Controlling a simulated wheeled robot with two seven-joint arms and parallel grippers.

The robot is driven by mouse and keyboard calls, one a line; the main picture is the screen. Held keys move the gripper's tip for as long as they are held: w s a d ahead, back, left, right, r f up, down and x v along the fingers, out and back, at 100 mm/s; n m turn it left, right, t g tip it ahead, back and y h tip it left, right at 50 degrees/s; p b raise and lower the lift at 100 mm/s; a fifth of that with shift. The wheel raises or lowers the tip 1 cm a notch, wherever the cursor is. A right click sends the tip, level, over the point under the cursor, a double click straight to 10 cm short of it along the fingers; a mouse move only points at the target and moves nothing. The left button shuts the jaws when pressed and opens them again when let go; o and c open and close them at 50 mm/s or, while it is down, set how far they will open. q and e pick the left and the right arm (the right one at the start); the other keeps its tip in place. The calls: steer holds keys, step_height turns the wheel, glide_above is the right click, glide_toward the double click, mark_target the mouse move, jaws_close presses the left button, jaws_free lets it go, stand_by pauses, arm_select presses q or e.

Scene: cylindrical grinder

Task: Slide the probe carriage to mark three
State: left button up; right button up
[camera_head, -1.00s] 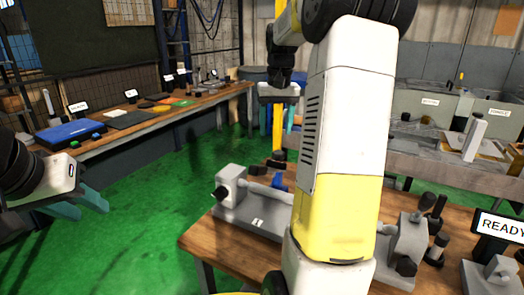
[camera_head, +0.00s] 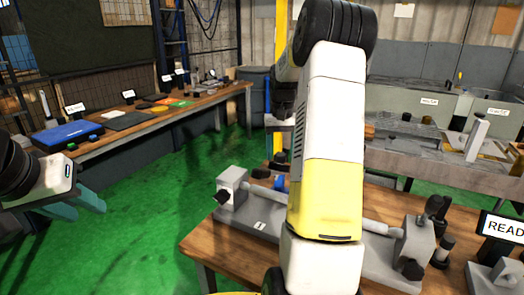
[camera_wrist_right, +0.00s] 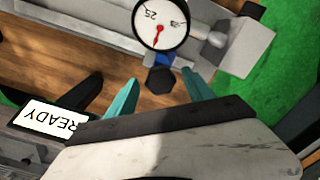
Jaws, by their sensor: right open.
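In the right wrist view the probe carriage shows as a dial gauge (camera_wrist_right: 160,22) with a red needle, a blue block (camera_wrist_right: 162,62) and a dark knob (camera_wrist_right: 160,80). My right gripper (camera_wrist_right: 160,79) is open, its teal fingertips on either side of the knob; contact cannot be told. In the head view a bit of blue (camera_head: 281,183) shows beside my right arm, which hides most of the carriage. The grey grinder bed (camera_head: 250,219) carries a mark "1" (camera_head: 260,226); mark three is not visible. My left gripper (camera_head: 88,205) is open and empty at far left.
The grinder stands on a wooden table (camera_head: 210,243). Its grey end block (camera_head: 408,245), dark posts (camera_head: 442,248) and a READY sign (camera_head: 503,231) are on the right. A long bench (camera_head: 150,125) stands at back left. Green floor lies between.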

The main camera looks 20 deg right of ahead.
jaws_close()
stand_by(0.3)
steer(key=s+d, duration=1.9)
steer(key=s, duration=0.4)
steer(key=shift+d, duration=0.3)
steer(key=shift+w, duration=0.1)
jaws_free()
steer(key=shift+r, duration=0.1)
